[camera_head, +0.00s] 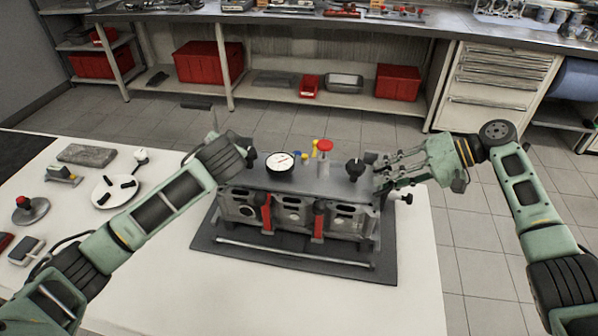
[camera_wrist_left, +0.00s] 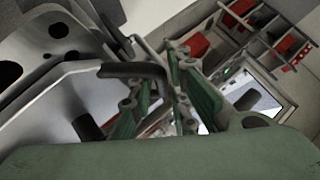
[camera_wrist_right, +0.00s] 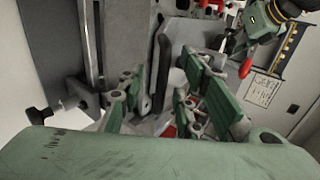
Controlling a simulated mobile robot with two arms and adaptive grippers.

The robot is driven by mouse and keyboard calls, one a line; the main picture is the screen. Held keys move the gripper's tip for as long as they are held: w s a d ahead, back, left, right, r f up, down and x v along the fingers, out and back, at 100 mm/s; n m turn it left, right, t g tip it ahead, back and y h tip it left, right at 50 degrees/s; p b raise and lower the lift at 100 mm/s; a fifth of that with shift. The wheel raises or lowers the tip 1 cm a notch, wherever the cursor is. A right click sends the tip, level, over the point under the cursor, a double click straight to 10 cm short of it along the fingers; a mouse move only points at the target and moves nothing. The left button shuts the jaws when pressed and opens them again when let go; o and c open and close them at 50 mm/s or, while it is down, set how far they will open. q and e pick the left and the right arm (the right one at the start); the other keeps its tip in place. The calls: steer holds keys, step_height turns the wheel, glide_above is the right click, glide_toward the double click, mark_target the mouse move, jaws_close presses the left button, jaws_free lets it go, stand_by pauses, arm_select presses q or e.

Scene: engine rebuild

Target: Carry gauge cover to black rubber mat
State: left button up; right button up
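The gauge cover (camera_head: 318,184) looks like a flat grey plate on top of the engine block (camera_head: 290,212), carrying a white-faced gauge (camera_head: 280,162), a red knob and dark knobs. My right gripper (camera_head: 388,172) is at the cover's right end, fingers apart; in the right wrist view (camera_wrist_right: 160,95) a dark bar lies between or behind them. My left gripper (camera_wrist_left: 155,90) is by the cover's left end, mostly hidden by its arm in the head view. Its fingers are apart near a black curved handle (camera_wrist_left: 128,70); contact is unclear. A dark mat (camera_head: 350,272) lies under the block.
A black patch, perhaps another mat, is at the table's far left (camera_head: 20,152). A round white plate with black pegs (camera_head: 106,203), a grey slab (camera_head: 87,154) and small parts lie left of my left arm. The white table (camera_head: 420,290) is bare in front and right.

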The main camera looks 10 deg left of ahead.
arm_select(q)
steer(key=shift+c, duration=0.3)
arm_select(e)
steer(key=shift+c, duration=0.4)
arm_select(q)
jaws_close()
arm_select(e)
steer(key=c, duration=0.4)
jaws_close()
arm_select(q)
steer(key=shift+f, duration=0.1)
